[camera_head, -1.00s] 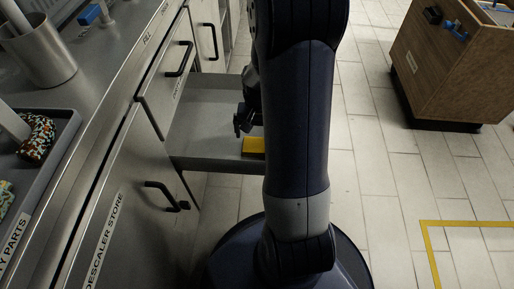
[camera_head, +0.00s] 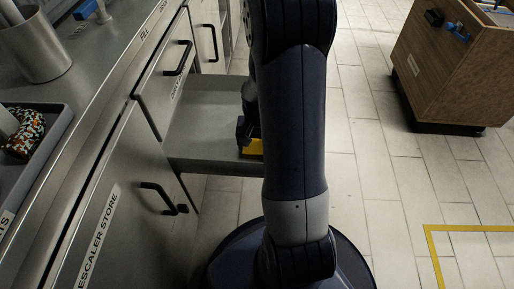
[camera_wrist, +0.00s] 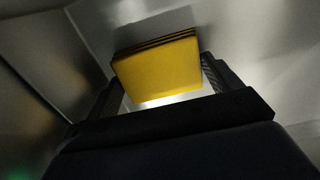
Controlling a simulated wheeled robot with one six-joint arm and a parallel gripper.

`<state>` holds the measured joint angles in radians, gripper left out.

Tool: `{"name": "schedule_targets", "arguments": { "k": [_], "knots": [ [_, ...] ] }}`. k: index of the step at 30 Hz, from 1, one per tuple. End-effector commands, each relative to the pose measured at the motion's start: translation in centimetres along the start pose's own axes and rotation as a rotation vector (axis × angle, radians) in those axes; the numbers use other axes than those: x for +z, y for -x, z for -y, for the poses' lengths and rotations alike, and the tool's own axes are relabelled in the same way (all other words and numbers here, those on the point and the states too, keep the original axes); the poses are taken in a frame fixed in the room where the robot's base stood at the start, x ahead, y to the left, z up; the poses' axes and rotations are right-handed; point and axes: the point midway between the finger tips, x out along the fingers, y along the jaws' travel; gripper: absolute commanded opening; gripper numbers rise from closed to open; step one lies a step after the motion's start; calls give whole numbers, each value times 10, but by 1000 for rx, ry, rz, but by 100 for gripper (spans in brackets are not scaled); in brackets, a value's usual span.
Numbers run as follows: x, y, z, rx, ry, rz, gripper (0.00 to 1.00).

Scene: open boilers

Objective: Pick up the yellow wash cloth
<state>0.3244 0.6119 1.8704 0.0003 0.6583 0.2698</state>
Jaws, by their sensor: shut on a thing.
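The yellow wash cloth (camera_wrist: 160,70) looks like a folded flat block with dark layered edges. In the wrist view it sits between the two fingers of my gripper (camera_wrist: 162,88), which is shut on it. In the head view the cloth (camera_head: 252,148) shows as a small yellow patch in the open drawer (camera_head: 205,115), near its front right corner. My gripper (camera_head: 245,132) is down over the cloth there. Part of the cloth is hidden by my gripper and arm. I cannot tell whether the cloth still touches the drawer floor.
A steel counter (camera_head: 105,65) with closed cabinet fronts runs along the left. A grey tray (camera_head: 50,150) and a metal cup (camera_head: 35,45) stand on it. A wooden cart (camera_head: 445,70) stands at the upper right. The tiled floor between is clear.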

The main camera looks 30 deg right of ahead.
Motion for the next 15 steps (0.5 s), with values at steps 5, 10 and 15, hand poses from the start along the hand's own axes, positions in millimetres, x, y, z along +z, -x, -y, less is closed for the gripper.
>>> {"name": "schedule_targets", "arguments": {
  "k": [5, 10, 15],
  "knots": [
    [0, 0, 0, 1, 0, 1, 63],
    [0, 0, 0, 1, 0, 1, 63],
    [0, 10, 0, 0, 0, 1, 63]
  ]
}}
